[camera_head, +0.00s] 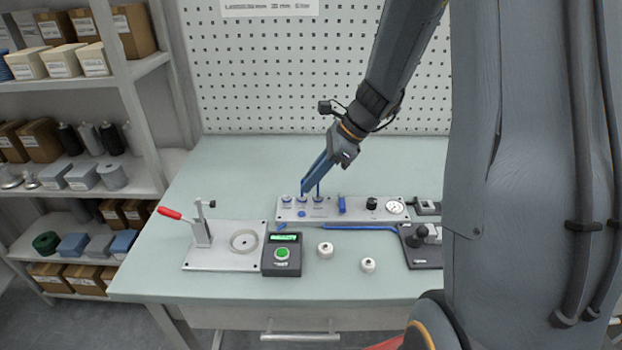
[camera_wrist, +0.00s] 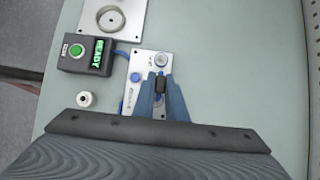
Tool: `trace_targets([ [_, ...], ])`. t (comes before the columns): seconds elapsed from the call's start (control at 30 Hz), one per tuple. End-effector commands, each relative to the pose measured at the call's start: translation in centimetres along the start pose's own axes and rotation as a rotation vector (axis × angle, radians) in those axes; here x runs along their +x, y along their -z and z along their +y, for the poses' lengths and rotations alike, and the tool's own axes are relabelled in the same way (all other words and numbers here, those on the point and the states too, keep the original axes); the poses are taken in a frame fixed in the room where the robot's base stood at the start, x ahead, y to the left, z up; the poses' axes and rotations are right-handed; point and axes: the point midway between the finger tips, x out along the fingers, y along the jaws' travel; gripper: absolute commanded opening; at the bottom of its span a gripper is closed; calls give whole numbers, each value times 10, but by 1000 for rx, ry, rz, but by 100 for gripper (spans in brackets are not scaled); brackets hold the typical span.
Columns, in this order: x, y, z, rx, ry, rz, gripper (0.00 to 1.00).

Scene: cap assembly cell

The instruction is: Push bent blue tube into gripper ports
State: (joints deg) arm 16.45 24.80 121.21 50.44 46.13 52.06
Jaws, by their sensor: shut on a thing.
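My gripper (camera_head: 311,190) points down at the left part of the grey port panel (camera_head: 356,215). A blue button (camera_head: 302,214) is on the panel's front left.
A control box (camera_head: 281,254) with a green button and lit display stands in front of the panel. A plate with a red-handled clamp (camera_head: 203,230) is at left. Two white caps (camera_head: 325,249) (camera_head: 368,265) lie in front. The table behind the panel is clear.

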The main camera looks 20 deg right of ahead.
Motion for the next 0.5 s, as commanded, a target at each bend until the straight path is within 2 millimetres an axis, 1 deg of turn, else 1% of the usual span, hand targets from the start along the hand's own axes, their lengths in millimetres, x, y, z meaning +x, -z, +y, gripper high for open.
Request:
trace_targets([
  [0.5,3,2,0,0,0,0,0],
])
